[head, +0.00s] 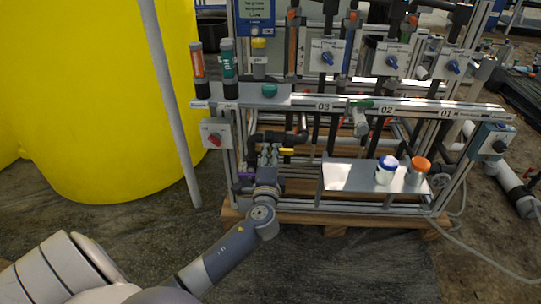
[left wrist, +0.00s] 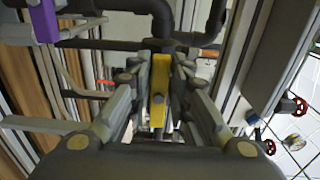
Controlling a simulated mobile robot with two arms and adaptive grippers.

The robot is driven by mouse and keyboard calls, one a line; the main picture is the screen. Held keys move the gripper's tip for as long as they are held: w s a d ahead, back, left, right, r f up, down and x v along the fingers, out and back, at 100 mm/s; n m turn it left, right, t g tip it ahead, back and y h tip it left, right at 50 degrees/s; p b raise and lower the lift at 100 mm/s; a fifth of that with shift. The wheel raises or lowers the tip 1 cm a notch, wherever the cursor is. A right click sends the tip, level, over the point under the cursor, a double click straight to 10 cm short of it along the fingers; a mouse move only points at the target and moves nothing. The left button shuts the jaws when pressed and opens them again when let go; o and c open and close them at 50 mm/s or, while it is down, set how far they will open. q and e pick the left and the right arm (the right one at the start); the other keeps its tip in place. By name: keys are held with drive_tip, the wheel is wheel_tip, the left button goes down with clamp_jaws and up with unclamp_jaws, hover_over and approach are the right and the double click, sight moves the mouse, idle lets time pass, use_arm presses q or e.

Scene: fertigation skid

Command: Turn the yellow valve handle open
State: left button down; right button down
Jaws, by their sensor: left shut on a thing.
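The yellow valve handle (head: 287,151) shows in the head view as a short yellow bar just right of my left gripper's fingertips. My left gripper (head: 268,155) reaches up to it at the lower left of the skid frame. In the left wrist view the yellow handle (left wrist: 158,92) stands upright in the picture between the two fingers, and the left gripper (left wrist: 160,88) is shut on it. Dark pipe (left wrist: 155,10) runs behind and above the handle. The fingers hide part of the valve. My right gripper is not in view.
A red knob on a grey box (head: 214,140) is left of the gripper. A metal shelf (head: 340,176) on the right carries a blue-capped jar (head: 386,170) and an orange-capped jar (head: 418,171). A yellow tank (head: 90,100) and a grey pole (head: 168,95) stand at left.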

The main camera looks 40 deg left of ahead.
use_arm(q)
drive_tip(key=c, duration=1.6)
unclamp_jaws()
drive_tip(key=shift+a, duration=0.1)
drive_tip(key=shift+o, duration=0.2)
drive_tip(key=shift+s, duration=0.1)
drive_tip(key=v, duration=1.2)
drive_tip(key=shift+f, duration=0.1)
